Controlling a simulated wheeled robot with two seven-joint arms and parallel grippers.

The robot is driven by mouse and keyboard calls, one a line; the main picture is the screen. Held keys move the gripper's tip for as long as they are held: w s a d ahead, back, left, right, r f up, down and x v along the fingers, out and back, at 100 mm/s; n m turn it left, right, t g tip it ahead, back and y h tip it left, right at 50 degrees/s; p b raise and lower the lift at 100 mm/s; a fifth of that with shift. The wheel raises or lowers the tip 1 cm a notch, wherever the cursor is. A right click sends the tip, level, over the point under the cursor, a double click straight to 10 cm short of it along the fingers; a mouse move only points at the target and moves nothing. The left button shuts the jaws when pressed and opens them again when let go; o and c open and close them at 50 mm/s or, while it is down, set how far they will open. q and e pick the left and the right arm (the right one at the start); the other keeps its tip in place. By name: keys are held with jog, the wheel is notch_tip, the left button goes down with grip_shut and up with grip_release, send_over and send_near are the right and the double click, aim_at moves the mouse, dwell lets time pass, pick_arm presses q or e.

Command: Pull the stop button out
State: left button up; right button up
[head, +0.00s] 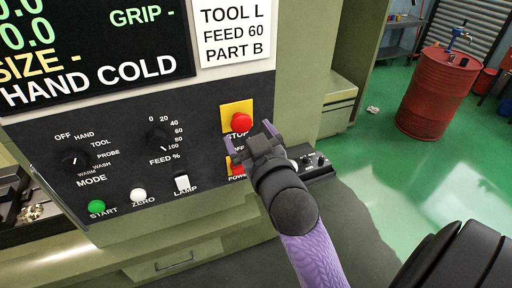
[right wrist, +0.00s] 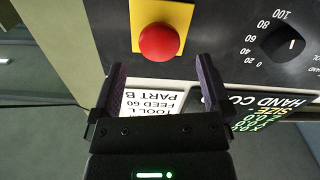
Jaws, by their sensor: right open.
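The stop button (head: 241,122) is a red mushroom knob on a yellow plate (head: 236,107) at the right of the black control panel. It also shows in the right wrist view (right wrist: 159,42), just beyond and between the fingertips. My right gripper (head: 254,140) is open and empty, its two fingers pointing at the panel just below the button in the head view. In the right wrist view the fingers (right wrist: 160,70) are apart, and neither visibly touches the button. How far the button stands out from its plate is hard to tell. My left gripper is not in view.
A red power switch (head: 237,170) sits below the stop button, partly behind my right gripper. The mode dial (head: 74,160), feed dial (head: 158,139), lamp switch (head: 182,183) and green start button (head: 96,207) are further left. A red barrel (head: 437,95) stands on the open green floor.

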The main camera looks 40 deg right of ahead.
jog(key=p+v, duration=0.2)
jog(key=v, duration=0.4)
jog(key=shift+s, duration=0.25)
